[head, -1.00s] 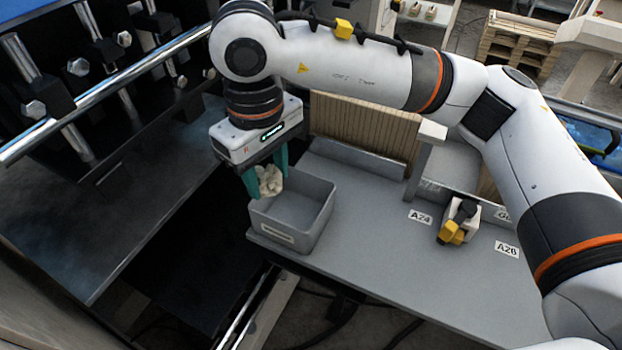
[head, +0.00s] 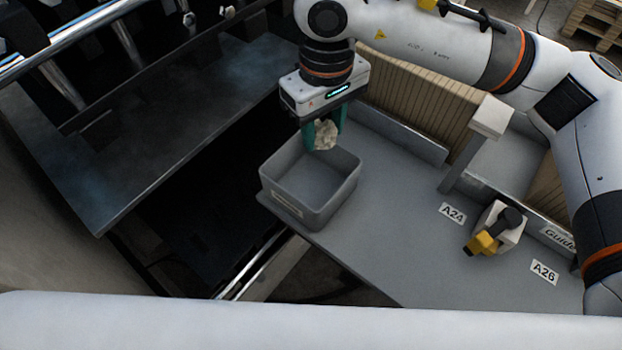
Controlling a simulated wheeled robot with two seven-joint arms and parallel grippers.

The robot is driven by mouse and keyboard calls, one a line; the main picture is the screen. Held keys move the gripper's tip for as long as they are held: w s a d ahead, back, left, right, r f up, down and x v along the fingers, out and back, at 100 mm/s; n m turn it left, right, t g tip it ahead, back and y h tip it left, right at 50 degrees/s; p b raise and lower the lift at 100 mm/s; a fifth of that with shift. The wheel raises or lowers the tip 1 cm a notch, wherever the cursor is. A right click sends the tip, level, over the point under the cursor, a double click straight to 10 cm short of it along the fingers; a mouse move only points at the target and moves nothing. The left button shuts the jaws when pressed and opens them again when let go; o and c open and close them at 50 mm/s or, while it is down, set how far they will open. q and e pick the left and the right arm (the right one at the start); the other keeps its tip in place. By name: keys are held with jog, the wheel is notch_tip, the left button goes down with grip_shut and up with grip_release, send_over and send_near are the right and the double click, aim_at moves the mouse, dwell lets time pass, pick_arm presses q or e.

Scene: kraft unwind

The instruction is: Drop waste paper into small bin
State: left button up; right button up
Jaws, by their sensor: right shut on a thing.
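The waste paper (head: 326,135) is a pale crumpled wad between the teal fingers of my right gripper (head: 324,138). The gripper points down and is shut on the wad. The small bin (head: 345,195) is an open grey box with a pale label on its front. It stands at the left end of the grey table. The wad shows in front of the bin's far rim, over its back part. I cannot tell its exact height above the rim. The part of the bin's inside that I see is empty. My left gripper is not in view.
The grey table (head: 385,255) carries labels A24 and A26 and a yellow-and-black device (head: 492,232) on the right. A ribbed tan panel (head: 420,105) and a pale post stand behind. A dark machine platform (head: 130,130) lies left, past a dark gap.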

jog(key=shift+s+a+f, duration=0.15)
jog(key=shift+f, duration=0.05)
jog(key=shift+a, duration=0.1)
jog(key=o, duration=1)
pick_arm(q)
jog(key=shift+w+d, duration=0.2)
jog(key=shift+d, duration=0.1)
pick_arm(e)
jog(key=shift+r, duration=0.25)
notch_tip(320, 180, up, 10)
jog(key=b, duration=0.3)
jog(key=shift+r+b, duration=0.15)
jog(key=shift+b, duration=0.2)
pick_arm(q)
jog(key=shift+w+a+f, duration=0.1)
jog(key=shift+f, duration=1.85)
pick_arm(e)
jog(key=shift+r, duration=0.65)
